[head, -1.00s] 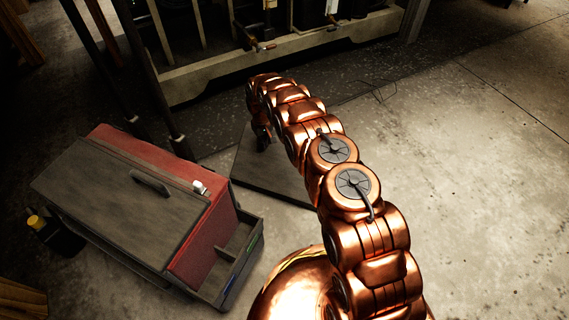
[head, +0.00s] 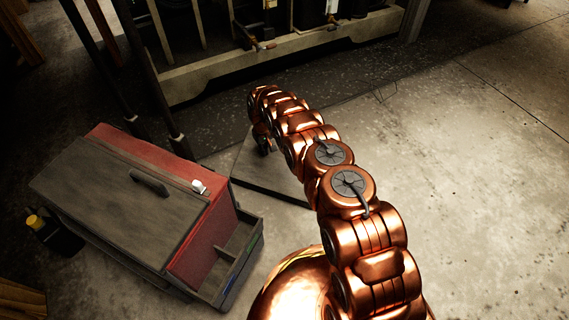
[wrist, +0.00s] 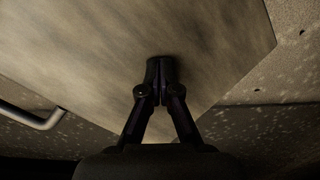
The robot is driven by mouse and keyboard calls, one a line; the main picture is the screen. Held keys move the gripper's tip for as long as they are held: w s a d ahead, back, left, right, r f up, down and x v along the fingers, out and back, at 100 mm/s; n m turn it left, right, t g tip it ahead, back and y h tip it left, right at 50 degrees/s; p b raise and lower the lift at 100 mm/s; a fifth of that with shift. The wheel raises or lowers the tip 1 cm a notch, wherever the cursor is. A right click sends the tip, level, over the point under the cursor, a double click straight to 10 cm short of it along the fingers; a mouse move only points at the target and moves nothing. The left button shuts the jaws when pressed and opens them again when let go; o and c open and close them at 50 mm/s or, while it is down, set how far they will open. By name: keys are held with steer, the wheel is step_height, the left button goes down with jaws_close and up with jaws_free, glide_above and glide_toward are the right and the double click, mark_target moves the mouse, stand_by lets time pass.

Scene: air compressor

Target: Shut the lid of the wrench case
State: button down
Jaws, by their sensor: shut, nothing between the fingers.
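A flat grey panel (head: 262,172) with straight edges shows beside and partly behind my arm in the head view. It may be the wrench case lid, but I cannot tell for sure. In the wrist view a broad, mottled grey-brown panel (wrist: 110,60) with angled corners fills most of the picture. My gripper (wrist: 161,75) is shut and empty, its fingertips in front of this panel; whether they touch it is unclear. In the head view my gripper (head: 265,144) is small and dark at the panel's far edge. My arm hides the panel's right part.
A red and grey toolbox (head: 110,205) with a handle and an open side tray (head: 240,255) stands at the left. A dark bottle with a yellow cap (head: 37,222) is beside it. A beam-framed rack (head: 225,72) runs behind. The concrete floor at right is clear.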

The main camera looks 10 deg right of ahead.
mark_target(265, 157)
steer(key=shift+f+b, duration=0.65)
steer(key=shift+f, duration=1.85)
steer(key=shift+r, duration=0.2)
steer(key=shift+r+p, duration=1.6)
steer(key=shift+r, duration=1.85)
